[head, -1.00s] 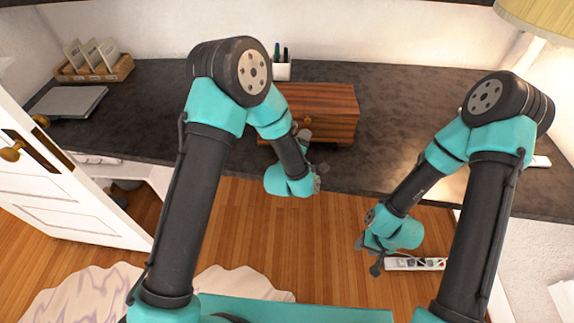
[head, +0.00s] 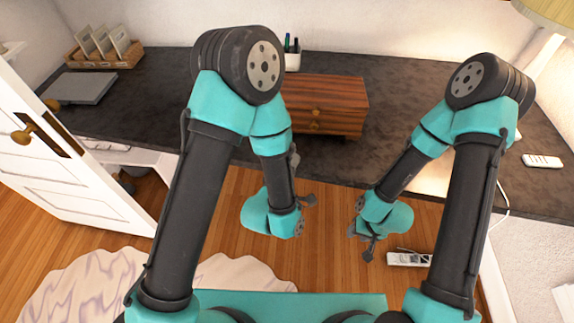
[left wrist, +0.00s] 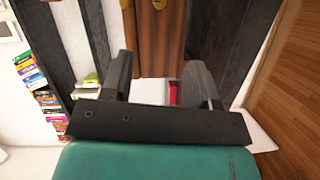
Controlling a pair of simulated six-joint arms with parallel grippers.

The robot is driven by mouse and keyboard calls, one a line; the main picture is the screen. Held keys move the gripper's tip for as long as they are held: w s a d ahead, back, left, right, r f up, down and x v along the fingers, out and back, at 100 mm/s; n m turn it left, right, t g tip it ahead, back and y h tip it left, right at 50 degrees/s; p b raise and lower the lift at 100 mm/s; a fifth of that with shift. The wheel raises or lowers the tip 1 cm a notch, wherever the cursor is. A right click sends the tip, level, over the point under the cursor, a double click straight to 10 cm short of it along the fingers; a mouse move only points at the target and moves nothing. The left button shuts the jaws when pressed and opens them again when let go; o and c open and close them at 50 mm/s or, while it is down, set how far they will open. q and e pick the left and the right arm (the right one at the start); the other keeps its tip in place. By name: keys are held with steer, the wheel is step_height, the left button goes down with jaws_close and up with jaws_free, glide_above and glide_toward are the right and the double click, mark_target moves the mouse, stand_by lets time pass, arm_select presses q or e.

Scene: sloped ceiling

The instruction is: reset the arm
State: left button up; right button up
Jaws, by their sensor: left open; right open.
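My left arm reaches in from the left in the head view, and its gripper (head: 306,208) hangs in front of the desk edge, over the floor. In the left wrist view the left gripper (left wrist: 160,88) has its two fingers spread with nothing between them. My right gripper (head: 364,232) also hangs in front of the desk, above the wooden floor. It is open and holds nothing that I can see.
A dark desk (head: 160,100) carries a wooden drawer box (head: 335,95), a pen holder (head: 292,60), a card rack (head: 105,55), a grey laptop-like slab (head: 80,88) and a white remote (head: 541,161). A power strip (head: 408,259) lies on the floor. A white door (head: 60,170) stands open at left.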

stand_by(0.4)
arm_select(q)
steer(key=s+a+f+m+g+y, duration=0.1)
steer(key=a+f+m+g+y, duration=0.25)
steer(key=a+f+g, duration=0.65)
steer(key=s+a+f+m+g, duration=0.5)
steer(key=s+a+f+m, duration=0.1)
steer(key=s+a+f, duration=0.4)
steer(key=shift+s+a, duration=0.65)
steer(key=shift+a, duration=0.45)
